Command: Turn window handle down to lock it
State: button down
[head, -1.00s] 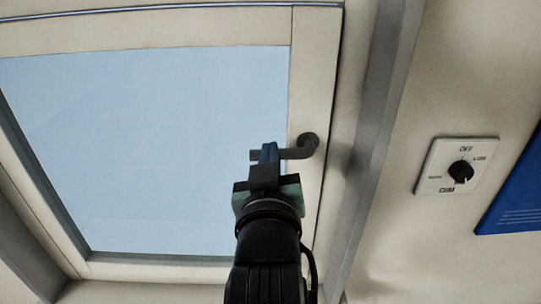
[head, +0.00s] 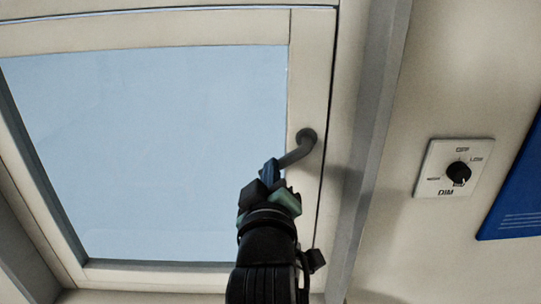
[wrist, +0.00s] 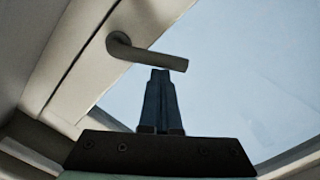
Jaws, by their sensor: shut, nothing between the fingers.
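The grey window handle (head: 295,151) is mounted on the right side of the window frame (head: 307,80). Its lever slopes down and left from the round pivot. The handle also shows in the wrist view (wrist: 150,54), with its free end to the right. My gripper (head: 271,170) is at the lever's free end and hides its tip in the head view. In the wrist view my gripper (wrist: 160,73) has its fingers together, with nothing between them. The fingertips are right by the lever near its free end; I cannot tell whether they touch it.
The pale blue window pane (head: 150,150) fills the space left of the handle. A grey post (head: 374,130) stands right of the frame. Further right are a white dimmer switch (head: 455,167) and a blue panel (head: 520,200) on the wall.

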jog(key=d+f+n+b, duration=0.1)
jog(key=n, duration=0.1)
jog(key=f+n+b, duration=0.1)
jog(key=n, duration=0.1)
jog(key=d+f+n+b, duration=0.1)
jog(key=n, duration=0.1)
jog(key=shift+s+d+f+n, duration=0.1)
jog(key=shift+d+f+n, duration=0.05)
jog(key=shift+d+n, duration=0.2)
jog(key=shift+a, duration=0.1)
dwell(1.1)
